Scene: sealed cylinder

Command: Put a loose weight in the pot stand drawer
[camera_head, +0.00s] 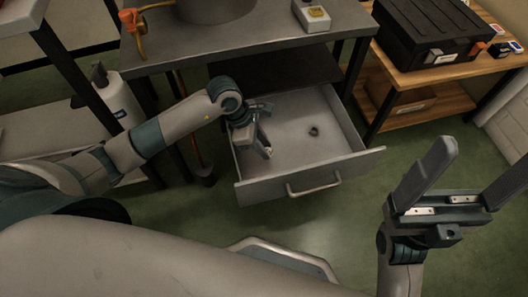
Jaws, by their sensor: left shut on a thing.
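The pot stand is a grey metal table (253,42) with a drawer (330,162) pulled open towards me. The drawer has a bar handle (313,190) on its front. A small dark round thing (314,131), perhaps a weight, lies on the drawer floor right of my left gripper. My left gripper (266,148) reaches down inside the drawer near its left wall. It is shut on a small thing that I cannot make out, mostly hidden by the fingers. My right gripper (482,168) is open and empty at the right, apart from the drawer.
A large round pot (215,8) and a small pale box (314,17) stand on the table top. A black case (433,38) sits on a wooden shelf unit (445,78) at the right. A white cylinder (122,103) stands at the left. Green floor (360,215) before the drawer is clear.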

